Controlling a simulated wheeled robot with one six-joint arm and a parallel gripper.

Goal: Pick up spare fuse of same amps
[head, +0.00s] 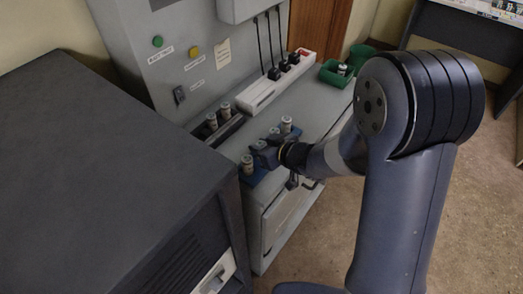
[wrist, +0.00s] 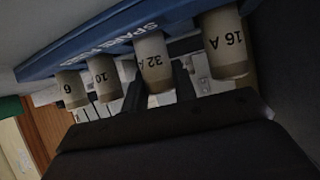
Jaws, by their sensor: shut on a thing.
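The blue spare-fuse rack (head: 254,178) holds a row of upright pale cartridge fuses. In the wrist view the rack (wrist: 100,42) appears upside down, with fuses marked 6 (wrist: 72,88), 10 (wrist: 104,78), 32 A (wrist: 153,62) and 16 A (wrist: 224,42). My gripper (head: 266,152) is at the rack. In the wrist view its fingers (wrist: 159,86) stand on both sides of the 32 A fuse, shut on it. That fuse still appears seated in the rack. Two more fuses (head: 211,122) (head: 225,110) stand in a dark recess behind; their markings are too small to read.
A white power strip (head: 262,95) with black plugs and cords lies behind the rack. Green bins (head: 334,77) stand at the far end, one with a fuse in it. A large dark cabinet (head: 110,170) rises close on the left.

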